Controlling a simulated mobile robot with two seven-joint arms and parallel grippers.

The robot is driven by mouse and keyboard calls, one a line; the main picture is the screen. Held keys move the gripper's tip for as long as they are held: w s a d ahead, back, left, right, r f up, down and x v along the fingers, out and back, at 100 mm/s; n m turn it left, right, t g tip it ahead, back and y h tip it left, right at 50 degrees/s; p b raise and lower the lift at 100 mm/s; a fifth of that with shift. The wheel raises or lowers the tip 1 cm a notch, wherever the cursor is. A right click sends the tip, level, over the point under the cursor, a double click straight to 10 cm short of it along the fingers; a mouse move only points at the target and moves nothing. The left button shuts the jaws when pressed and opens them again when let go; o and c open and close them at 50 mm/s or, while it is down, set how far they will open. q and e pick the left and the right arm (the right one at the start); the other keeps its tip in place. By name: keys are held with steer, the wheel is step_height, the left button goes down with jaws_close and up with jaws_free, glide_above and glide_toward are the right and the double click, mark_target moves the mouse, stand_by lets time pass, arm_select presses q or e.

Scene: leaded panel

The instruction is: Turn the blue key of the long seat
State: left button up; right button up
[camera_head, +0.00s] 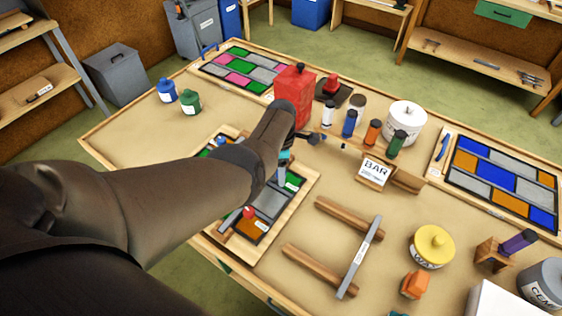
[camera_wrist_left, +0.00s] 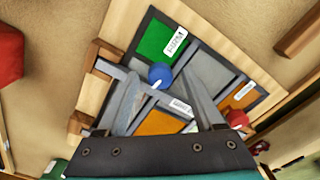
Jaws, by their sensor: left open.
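The blue key (camera_wrist_left: 160,75) is a round blue knob with a white mark, beside a labelled green pane (camera_wrist_left: 160,38) in the left wrist view. My left gripper (camera_wrist_left: 162,92) is open, its two grey fingers on either side of the key in that view; I cannot tell whether they touch it. In the head view my left gripper (camera_head: 281,174) is over the framed panel (camera_head: 300,197), and my arm hides the key and part of the panel. A red knob (camera_head: 249,212) stands at the panel's near end; it also shows in the left wrist view (camera_wrist_left: 237,118).
A red container (camera_head: 294,98) stands just beyond my left forearm. Several small bottles and a white tub (camera_head: 406,120) stand to the right. A wooden rack with a grey bar (camera_head: 360,256) lies right of the panel.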

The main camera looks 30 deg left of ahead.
arm_select(q)
step_height(320, 180, up, 6)
steer(key=p, duration=0.3)
steer(key=shift+r, duration=0.1)
step_height(320, 180, up, 9)
steer(key=p, duration=0.1)
steer(key=shift+p, duration=0.35)
